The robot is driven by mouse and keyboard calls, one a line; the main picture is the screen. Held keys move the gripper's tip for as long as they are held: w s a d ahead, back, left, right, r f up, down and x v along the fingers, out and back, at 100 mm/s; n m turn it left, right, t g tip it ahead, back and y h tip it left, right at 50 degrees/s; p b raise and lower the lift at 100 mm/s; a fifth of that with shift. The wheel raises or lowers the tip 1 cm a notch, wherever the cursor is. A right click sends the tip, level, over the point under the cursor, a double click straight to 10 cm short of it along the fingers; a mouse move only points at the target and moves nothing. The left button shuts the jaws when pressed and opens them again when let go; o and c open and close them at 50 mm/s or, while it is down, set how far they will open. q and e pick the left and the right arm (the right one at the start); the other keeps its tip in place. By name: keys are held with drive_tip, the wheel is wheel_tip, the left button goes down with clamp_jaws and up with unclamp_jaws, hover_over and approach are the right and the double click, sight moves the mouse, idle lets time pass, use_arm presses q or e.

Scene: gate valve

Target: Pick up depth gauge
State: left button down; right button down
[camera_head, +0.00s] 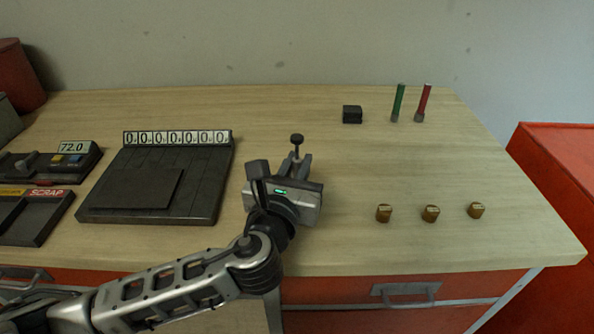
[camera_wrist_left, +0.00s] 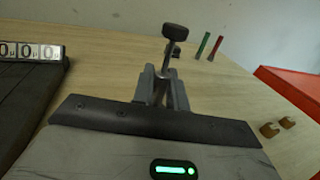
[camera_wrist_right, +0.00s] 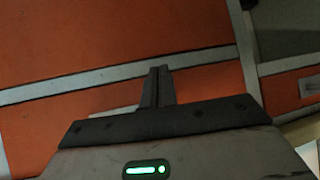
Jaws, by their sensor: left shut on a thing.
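The depth gauge (camera_head: 297,139) shows as a dark round knob on a thin stem, upright, at the middle of the table in the head view. My left gripper (camera_head: 297,160) is shut on its stem below the knob. In the left wrist view the knob (camera_wrist_left: 175,31) stands above the fingertips (camera_wrist_left: 164,80), with the stem between them. The gauge's lower part is hidden by my gripper, and I cannot tell whether it touches the table. My right gripper (camera_wrist_right: 158,72) shows only in the right wrist view, with its fingers together and empty, before the orange drawer fronts.
A dark board with number tiles (camera_head: 178,137) lies left of my left gripper. A scrap tray (camera_head: 40,222) and a 72.0 display device (camera_head: 75,160) are further left. Three brass pieces (camera_head: 430,213), a black block (camera_head: 352,115) and green (camera_head: 398,102) and red (camera_head: 423,103) rods stand right.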

use_arm(q)
drive_tip(key=shift+r, duration=0.6)
wheel_tip(320, 180, up, 3)
drive_tip(key=shift+s+f, duration=0.15)
drive_tip(key=s+r, duration=0.9)
drive_tip(key=s, duration=0.4)
drive_tip(key=shift+s+p, duration=0.35)
drive_tip(key=shift+r, duration=0.1)
drive_tip(key=p, duration=0.1)
hover_over(298, 160)
drive_tip(key=shift+w+a, duration=0.15)
drive_tip(key=shift+a, duration=0.1)
idle(0.4)
